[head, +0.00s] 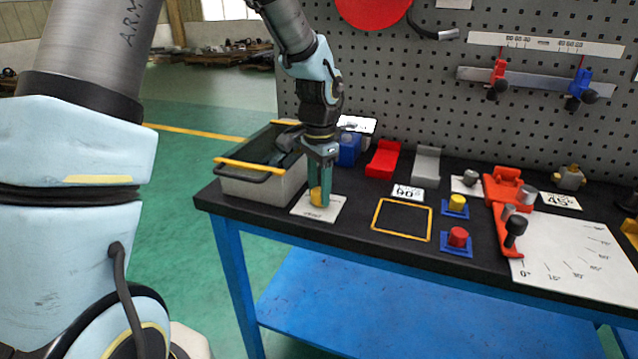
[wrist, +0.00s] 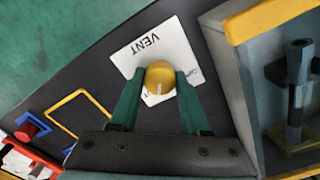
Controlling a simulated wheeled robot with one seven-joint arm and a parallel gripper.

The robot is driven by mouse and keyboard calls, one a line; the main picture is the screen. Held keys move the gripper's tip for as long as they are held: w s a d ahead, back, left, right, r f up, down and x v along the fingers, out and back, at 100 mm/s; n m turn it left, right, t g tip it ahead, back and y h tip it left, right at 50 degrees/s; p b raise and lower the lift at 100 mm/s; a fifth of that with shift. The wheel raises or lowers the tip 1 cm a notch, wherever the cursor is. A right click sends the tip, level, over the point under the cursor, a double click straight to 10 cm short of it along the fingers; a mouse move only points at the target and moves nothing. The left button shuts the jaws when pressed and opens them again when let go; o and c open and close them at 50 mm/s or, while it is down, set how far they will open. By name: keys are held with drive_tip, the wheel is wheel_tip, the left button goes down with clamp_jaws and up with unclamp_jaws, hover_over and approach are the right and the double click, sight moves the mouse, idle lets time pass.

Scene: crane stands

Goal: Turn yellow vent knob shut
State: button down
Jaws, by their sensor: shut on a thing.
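The yellow vent knob (head: 318,198) stands on a white label plate (head: 328,213) at the left front of the black bench top. In the wrist view the yellow knob (wrist: 159,77) sits between my two green fingers, with a pale pointer line on its face. The plate (wrist: 177,42) reads "VENT"; its other lettering is partly hidden by the knob and fingers. My gripper (head: 320,190) points down over the plate and is shut on the knob; it also shows in the wrist view (wrist: 158,88).
A grey bin with yellow edges (head: 262,186) stands close to the left of the knob. A yellow square outline (head: 402,236) lies to the right, then a yellow button (head: 457,203) and a red button (head: 457,238). A blue block (head: 348,148) is behind.

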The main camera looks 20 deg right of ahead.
sight(319, 190)
drive_tip(key=shift+m+p, duration=0.45)
drive_tip(key=shift+m, duration=0.55)
drive_tip(key=shift+c, duration=1.8)
unclamp_jaws()
wheel_tip(319, 190, up, 11)
drive_tip(key=b, duration=0.1)
drive_tip(key=shift+f, duration=0.1)
